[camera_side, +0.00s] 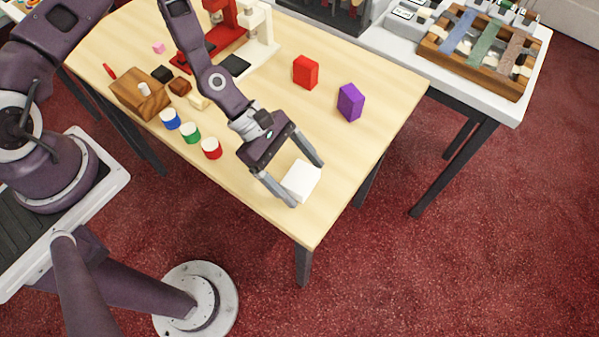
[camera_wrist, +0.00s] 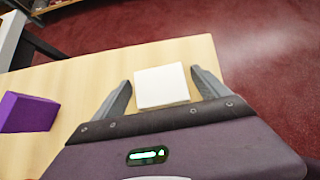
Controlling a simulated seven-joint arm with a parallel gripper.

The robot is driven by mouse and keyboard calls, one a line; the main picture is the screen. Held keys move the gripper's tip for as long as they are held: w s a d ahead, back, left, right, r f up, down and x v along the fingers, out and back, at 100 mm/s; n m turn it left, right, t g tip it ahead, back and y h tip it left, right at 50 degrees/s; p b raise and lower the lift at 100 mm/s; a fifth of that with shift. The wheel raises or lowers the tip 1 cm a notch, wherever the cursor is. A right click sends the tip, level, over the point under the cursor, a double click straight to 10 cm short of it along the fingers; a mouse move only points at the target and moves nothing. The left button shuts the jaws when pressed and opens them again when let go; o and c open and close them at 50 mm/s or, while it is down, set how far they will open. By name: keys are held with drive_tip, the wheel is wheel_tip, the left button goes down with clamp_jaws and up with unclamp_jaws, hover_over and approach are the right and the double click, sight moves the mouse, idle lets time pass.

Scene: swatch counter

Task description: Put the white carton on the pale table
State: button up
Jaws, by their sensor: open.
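The white carton (camera_side: 301,180) is near the front right corner of the pale table (camera_side: 345,150). It also shows in the wrist view (camera_wrist: 161,86), between the two fingers. My gripper (camera_side: 307,183) is open, with one finger on each side of the carton. In the wrist view a gap shows between the carton and each finger of my gripper (camera_wrist: 163,88). The carton appears to rest on the table, though its underside is hidden. The pale table also shows in the wrist view (camera_wrist: 75,75).
A purple block (camera_side: 350,102) and a red block (camera_side: 305,72) stand behind the carton. Blue, green and red-banded cups (camera_side: 190,132) stand to the left, near a wooden block (camera_side: 140,94). The table's front edge is close to my gripper. Bare tabletop lies right of the carton.

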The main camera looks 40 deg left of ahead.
drive_tip(key=shift+a+r, duration=0.1)
drive_tip(key=shift+a, duration=0.1)
drive_tip(key=v, duration=0.4)
drive_tip(key=s+v, duration=0.1)
drive_tip(key=v, duration=0.1)
drive_tip(key=shift+r, duration=0.35)
drive_tip(key=shift+a, duration=0.15)
drive_tip(key=a+r+m+t+y, duration=0.1)
drive_tip(key=a+r+m+y, duration=0.7)
drive_tip(key=a+r+m, duration=0.4)
drive_tip(key=s+a+r+m+t+y, duration=0.1)
drive_tip(key=s+a+r+m+y, duration=0.1)
drive_tip(key=r, duration=0.7)
drive_tip(key=shift+s+a+m+t, duration=0.4)
drive_tip(key=shift+s+a, duration=0.5)
drive_tip(key=shift+s, duration=0.25)
drive_tip(key=s+r+m, duration=0.1)
drive_tip(key=s+r, duration=0.1)
drive_tip(key=s+r+m+t, duration=0.1)
drive_tip(key=s+r, duration=0.1)
drive_tip(key=s, duration=0.1)
drive_tip(key=s+r+m+t+h, duration=0.1)
drive_tip(key=s+r+m, duration=0.1)
drive_tip(key=s, duration=0.1)
drive_tip(key=shift+s+d+r, duration=0.1)
drive_tip(key=shift+d+r, duration=0.1)
drive_tip(key=shift+d, duration=0.05)
drive_tip(key=shift+c, duration=1.2)
